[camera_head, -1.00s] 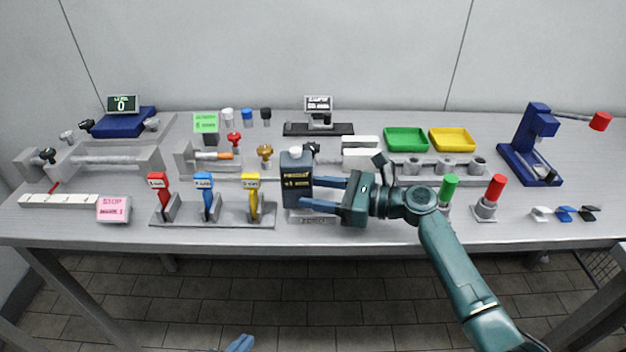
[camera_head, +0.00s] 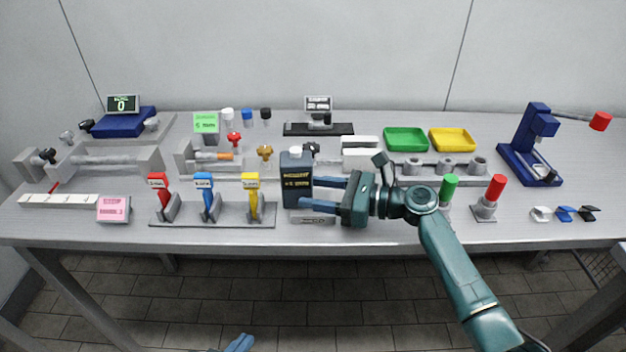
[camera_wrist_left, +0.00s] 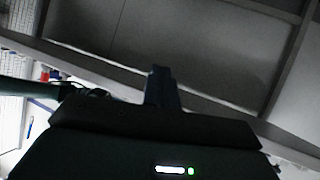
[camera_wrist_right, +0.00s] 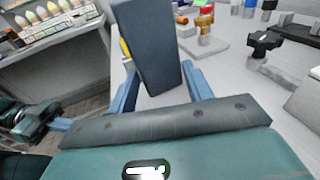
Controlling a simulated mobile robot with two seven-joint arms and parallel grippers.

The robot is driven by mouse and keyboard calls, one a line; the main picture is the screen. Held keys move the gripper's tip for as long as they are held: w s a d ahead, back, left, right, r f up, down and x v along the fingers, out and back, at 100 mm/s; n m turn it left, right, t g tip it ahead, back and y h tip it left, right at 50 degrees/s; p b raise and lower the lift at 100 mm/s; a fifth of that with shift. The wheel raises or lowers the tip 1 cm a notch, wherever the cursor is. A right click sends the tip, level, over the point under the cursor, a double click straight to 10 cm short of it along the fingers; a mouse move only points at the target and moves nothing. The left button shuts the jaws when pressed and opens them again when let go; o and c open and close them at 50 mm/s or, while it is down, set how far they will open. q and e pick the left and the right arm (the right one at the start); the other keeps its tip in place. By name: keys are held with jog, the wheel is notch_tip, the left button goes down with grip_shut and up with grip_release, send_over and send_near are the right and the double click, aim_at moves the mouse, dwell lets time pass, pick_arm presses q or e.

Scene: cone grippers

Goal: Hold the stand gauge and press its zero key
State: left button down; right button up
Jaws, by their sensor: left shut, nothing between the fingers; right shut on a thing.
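The stand gauge appears to be the dark grey upright box (camera_head: 297,182) near the table's front middle. It has a black panel with yellow text and a small white cap (camera_head: 295,150) on top. My right gripper (camera_head: 318,192) is shut on this box from the right. In the right wrist view the box (camera_wrist_right: 152,45) stands between the fingers, and its panel face is hidden. My left gripper (camera_head: 240,343) is shut and empty, low in front of the table. In the left wrist view its fingers (camera_wrist_left: 161,88) are together.
A rack with red, blue and yellow handles (camera_head: 212,217) stands just left of the box. A pink sign (camera_head: 113,209) lies further left. Green (camera_head: 448,188) and red (camera_head: 495,188) cylinders stand right of my right gripper. Green and yellow trays (camera_head: 405,140) are behind it.

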pick_arm(q)
jog(key=w+d+r+m+t+h, duration=0.25)
jog(key=w+d+r+m, duration=0.25)
jog(key=w+d+r, duration=0.5)
jog(key=w+d+r+m+h, duration=0.1)
jog(key=w+d+r+h, duration=0.15)
jog(key=r, duration=0.25)
jog(key=w+d+r+m+g+h, duration=0.1)
jog(key=w+d+r, duration=0.25)
jog(key=r, duration=0.25)
jog(key=w+d+r+m+h, duration=0.1)
jog(key=w+d+r+h, duration=0.15)
jog(key=r, duration=0.25)
jog(key=w+a+r+n+g+y, duration=0.4)
jog(key=w+n, duration=0.1)
jog(key=w, duration=0.1)
jog(key=a+r+n+g+y, duration=0.2)
jog(key=a+r+n+g, duration=0.1)
jog(key=a+r, duration=0.3)
jog(key=shift+w+n, duration=0.25)
jog(key=shift+n, duration=0.65)
